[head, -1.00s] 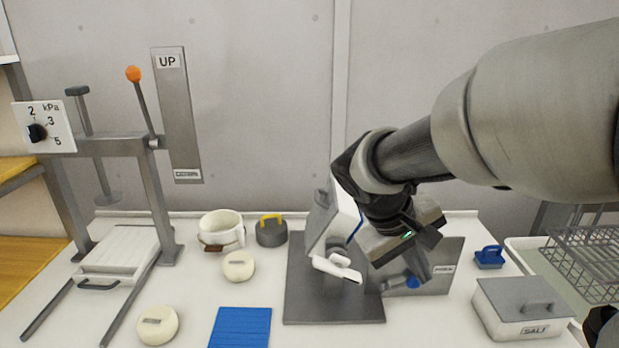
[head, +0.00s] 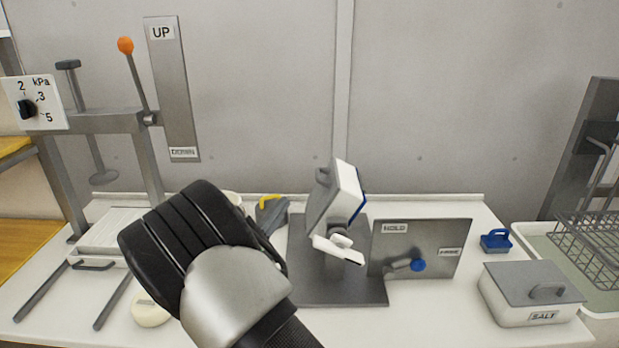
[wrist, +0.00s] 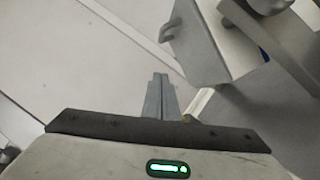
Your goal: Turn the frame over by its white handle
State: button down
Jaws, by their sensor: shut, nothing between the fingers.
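The frame (head: 333,192) is a tilted grey and white box with a blue edge, carried on a post above a dark grey base plate (head: 312,291). Its white handle (head: 330,250) sticks out low at the front, sloping down to the right. My gripper (wrist: 160,77) is shut and empty in the wrist view. There the frame (wrist: 203,48) is beyond the fingertips to the upper right, apart from them. In the head view my wrist is left of the frame and hides most of the gripper. I cannot clearly make out the handle in the wrist view.
A HOLD panel (head: 440,243) with a blue-knobbed lever (head: 417,265) stands right of the frame. A salt box (head: 515,292) and a blue-handled item (head: 495,241) are further right. A press (head: 100,122) stands left. A yellow-handled item (head: 269,200) is behind my wrist.

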jog(key=w+d+r, duration=0.3)
jog(key=w+d, duration=0.3)
jog(key=w, duration=0.2)
jog(key=shift+w+r+p, duration=0.2)
jog(key=shift+r+p, duration=0.15)
